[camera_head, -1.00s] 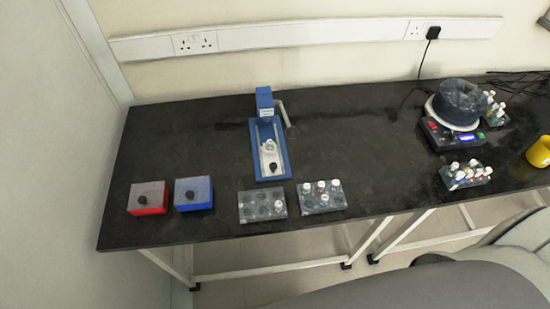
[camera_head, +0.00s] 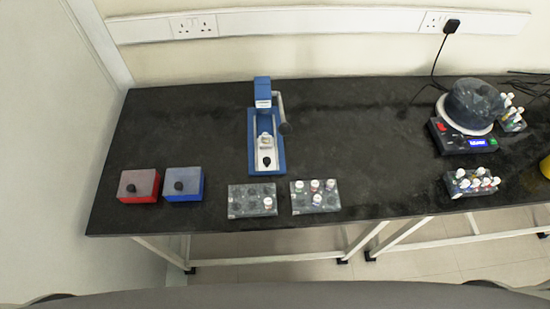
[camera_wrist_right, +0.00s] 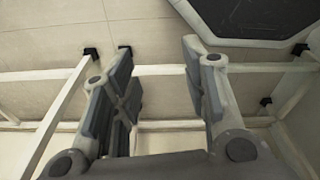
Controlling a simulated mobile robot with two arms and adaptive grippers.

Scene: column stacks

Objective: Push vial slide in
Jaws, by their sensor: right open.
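A blue press-like device (camera_head: 263,120) stands on the black bench with an upright blue column at its back and a side lever (camera_head: 284,127). Its pale slide (camera_head: 266,156) has a black knob and points toward the front edge. A small whitish vial (camera_head: 265,141) seems to sit on the slide, in front of the column; its details are too small to tell. My right gripper (camera_wrist_right: 160,85) shows in the right wrist view, open and empty, over the floor and bench legs, away from the device. My left gripper is not in view.
Red (camera_head: 139,186) and blue (camera_head: 184,185) boxes with black knobs stand at the left front. Two vial racks (camera_head: 252,201) (camera_head: 315,197) stand in front of the device. A stirrer plate (camera_head: 464,138) and another rack (camera_head: 472,183) are at right. The bench (camera_head: 360,150) is clear between.

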